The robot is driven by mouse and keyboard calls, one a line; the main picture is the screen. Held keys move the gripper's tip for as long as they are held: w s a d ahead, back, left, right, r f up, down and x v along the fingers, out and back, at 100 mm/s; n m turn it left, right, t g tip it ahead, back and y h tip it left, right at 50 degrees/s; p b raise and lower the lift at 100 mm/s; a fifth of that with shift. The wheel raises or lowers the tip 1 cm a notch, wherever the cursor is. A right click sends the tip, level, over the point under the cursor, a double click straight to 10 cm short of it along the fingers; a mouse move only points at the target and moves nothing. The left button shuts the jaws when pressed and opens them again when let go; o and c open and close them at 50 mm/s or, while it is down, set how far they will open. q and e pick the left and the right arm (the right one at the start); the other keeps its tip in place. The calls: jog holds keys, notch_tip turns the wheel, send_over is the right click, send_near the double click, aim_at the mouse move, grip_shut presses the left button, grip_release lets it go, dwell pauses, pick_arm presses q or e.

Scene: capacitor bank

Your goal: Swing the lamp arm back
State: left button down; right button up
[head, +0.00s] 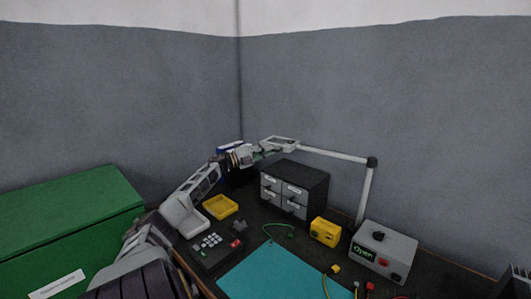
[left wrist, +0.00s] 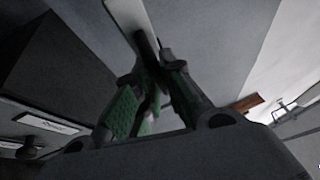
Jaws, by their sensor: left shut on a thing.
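The lamp stands at the back right of the bench. Its post rises to a dark elbow joint (head: 372,161), and its pale lamp arm (head: 335,154) reaches left to a flat lamp head (head: 280,142). My left gripper (head: 260,153) is at the left end of the lamp head, above the drawer cabinet, and is shut on it. In the left wrist view the green-padded fingers (left wrist: 152,100) close around a dark part below a pale bar (left wrist: 130,15). The exact contact is dark and partly hidden by the fingers. My right gripper is not in view.
A dark drawer cabinet (head: 294,188) stands below the lamp arm. A yellow tray (head: 220,207), a keypad box (head: 215,250), a yellow box (head: 325,232), a grey instrument (head: 383,250) and a teal mat (head: 272,275) lie on the bench. A green chest (head: 70,225) is left. Walls stand behind.

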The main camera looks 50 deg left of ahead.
pick_arm(q)
jog(key=c, duration=1.9)
grip_release()
jog(key=shift+w+r, duration=0.1)
jog(key=o, duration=0.4)
jog(key=shift+w+a, duration=0.1)
jog(key=shift+w, duration=0.15)
jog(key=shift+s+a, duration=0.1)
jog(key=shift+s, duration=0.05)
jog(key=shift+s+f, duration=0.1)
jog(key=shift+f, duration=0.1)
jog(key=shift+v, duration=5.7)
jog(key=shift+f, duration=0.1)
